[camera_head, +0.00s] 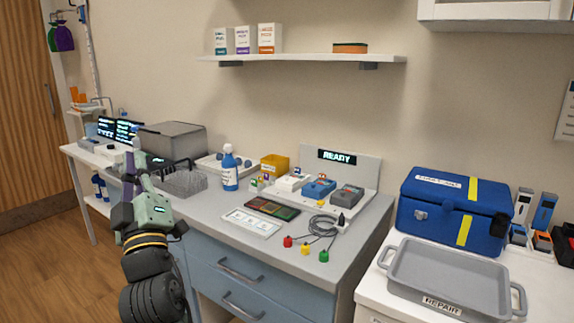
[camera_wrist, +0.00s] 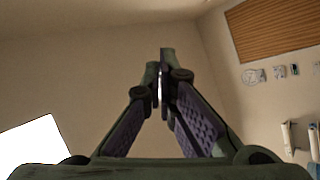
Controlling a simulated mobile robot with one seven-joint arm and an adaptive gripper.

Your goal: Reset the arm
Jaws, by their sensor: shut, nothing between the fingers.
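My gripper (camera_head: 131,160) is at the left in the head view, raised in front of the grey-topped bench, with its fingers pointing up. In the wrist view the two fingers of my gripper (camera_wrist: 161,72) come together at the tips, shut with nothing between them. The wrist camera faces the wall and ceiling. My arm rises from the bottom left of the head view and hides part of the bench's left end.
The bench (camera_head: 204,233) carries a wire rack (camera_head: 183,182), a blue-and-white bottle (camera_head: 229,170) and a READY display (camera_head: 337,155). At the right stand a blue case (camera_head: 438,228) and a grey tray (camera_head: 398,262). A wall shelf (camera_head: 300,58) hangs above. Floor (camera_head: 45,265) is clear at left.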

